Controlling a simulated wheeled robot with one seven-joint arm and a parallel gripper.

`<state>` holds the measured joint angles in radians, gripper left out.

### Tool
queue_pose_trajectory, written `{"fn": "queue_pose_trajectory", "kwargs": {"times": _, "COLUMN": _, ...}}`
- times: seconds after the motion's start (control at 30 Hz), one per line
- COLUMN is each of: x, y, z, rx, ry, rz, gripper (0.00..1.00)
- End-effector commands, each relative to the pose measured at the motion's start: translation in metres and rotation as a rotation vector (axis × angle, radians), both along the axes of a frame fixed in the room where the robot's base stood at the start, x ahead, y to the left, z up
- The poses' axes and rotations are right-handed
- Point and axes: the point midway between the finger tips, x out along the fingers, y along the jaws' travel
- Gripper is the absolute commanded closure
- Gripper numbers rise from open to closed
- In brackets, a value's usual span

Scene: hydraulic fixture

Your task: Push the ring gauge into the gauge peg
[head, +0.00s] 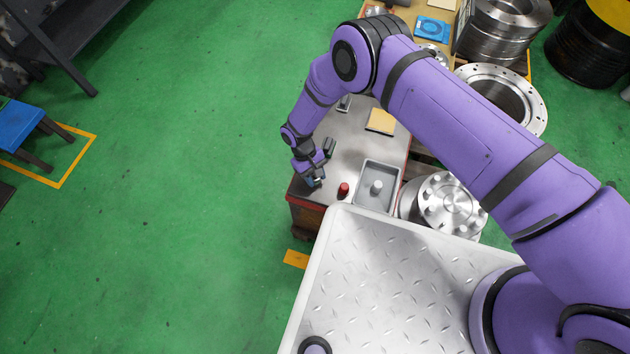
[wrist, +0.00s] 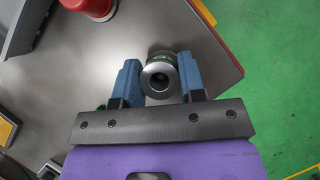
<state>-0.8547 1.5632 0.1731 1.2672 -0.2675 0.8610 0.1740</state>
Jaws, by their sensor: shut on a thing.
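The ring gauge (wrist: 161,80), a grey steel ring with a dark round hole and a green band, sits between the blue fingertips of my gripper (wrist: 160,84) in the wrist view. The fingers are shut on its sides, with the hole facing the camera. In the head view my gripper (head: 316,182) is low over the near left corner of the bench, and the ring is mostly hidden. A pale upright peg (head: 376,187) stands in a grey tray (head: 380,168) to the right of the gripper. I cannot tell for certain that it is the gauge peg.
A red round piece (head: 344,189) stands between my gripper and the tray; it also shows in the wrist view (wrist: 88,8). Large steel flanges (head: 452,203) stand right of the tray. Green floor lies left.

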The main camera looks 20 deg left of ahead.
Motion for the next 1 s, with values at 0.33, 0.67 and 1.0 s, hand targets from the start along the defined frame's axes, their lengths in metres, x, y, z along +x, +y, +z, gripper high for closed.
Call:
{"fn": "queue_pose_trajectory", "kwargs": {"times": 0.33, "x": -0.0001, "y": -0.0002, "z": -0.0061, "rx": 0.000, "ry": 0.000, "rz": 0.000, "gripper": 0.86}}
{"fn": "queue_pose_trajectory", "kwargs": {"times": 0.67, "x": 0.0000, "y": 0.0000, "z": -0.0061, "rx": 0.000, "ry": 0.000, "rz": 0.000, "gripper": 0.86}}
{"fn": "queue_pose_trajectory", "kwargs": {"times": 1.0, "x": -0.0001, "y": -0.0001, "z": -0.0076, "rx": 0.000, "ry": 0.000, "rz": 0.000, "gripper": 0.86}}
